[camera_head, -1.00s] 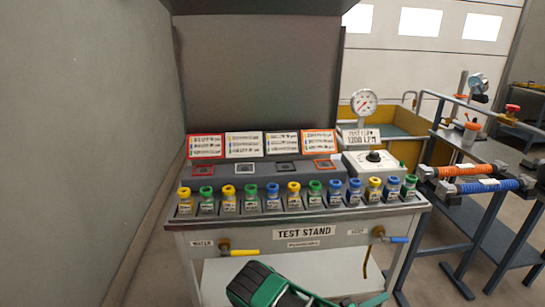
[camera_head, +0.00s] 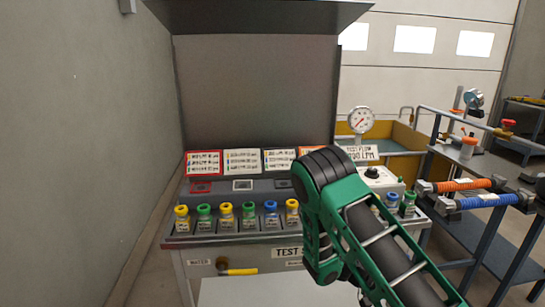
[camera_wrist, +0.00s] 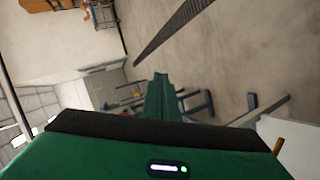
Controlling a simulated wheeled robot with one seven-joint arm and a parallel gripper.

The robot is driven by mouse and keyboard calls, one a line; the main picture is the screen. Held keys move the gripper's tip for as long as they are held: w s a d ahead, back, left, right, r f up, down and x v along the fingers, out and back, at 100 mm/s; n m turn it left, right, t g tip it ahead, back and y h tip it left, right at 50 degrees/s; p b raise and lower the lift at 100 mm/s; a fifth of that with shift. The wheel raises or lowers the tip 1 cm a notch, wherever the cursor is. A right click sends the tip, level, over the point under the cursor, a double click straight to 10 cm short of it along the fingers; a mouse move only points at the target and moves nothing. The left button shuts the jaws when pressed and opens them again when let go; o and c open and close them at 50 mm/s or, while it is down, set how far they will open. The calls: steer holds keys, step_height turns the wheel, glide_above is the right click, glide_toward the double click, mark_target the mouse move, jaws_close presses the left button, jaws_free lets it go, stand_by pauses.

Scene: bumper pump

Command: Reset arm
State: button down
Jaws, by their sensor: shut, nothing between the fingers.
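My arm, green and black, rises in front of the right half of the test stand (camera_head: 225,252) in the head view. It hides several of the stand's bottles and part of its sign. I cannot make out the gripper's fingers in the head view. In the wrist view my gripper (camera_wrist: 160,80) points out over the grey floor, its green fingers together and empty. It touches nothing that I can see.
Small capped bottles (camera_head: 204,215) stand in a row on the stand, below several label cards (camera_head: 241,161). A pressure gauge (camera_head: 361,120) and a control box (camera_head: 378,180) are at its right. A blue workbench (camera_head: 480,225) with orange and blue hoses stands further right. A wall is close on the left.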

steer(key=s+d+r+m+g+y, duration=0.25)
steer(key=s+r+y, duration=0.3)
steer(key=r, duration=0.45)
steer(key=s+a+r+n+t+y, duration=0.1)
steer(key=s+a+r+t+y, duration=0.1)
steer(key=s+r, duration=0.6)
steer(key=s+a+r+n+t+y, duration=0.1)
steer(key=s+a+r+t+y, duration=0.1)
steer(key=s+r+y, duration=0.3)
steer(key=s+r+t, duration=0.1)
steer(key=s+r, duration=0.2)
steer(key=s, duration=0.4)
steer(key=shift+s, duration=0.3)
steer(key=shift+a+t+y, duration=0.1)
steer(key=shift+t+y, duration=0.15)
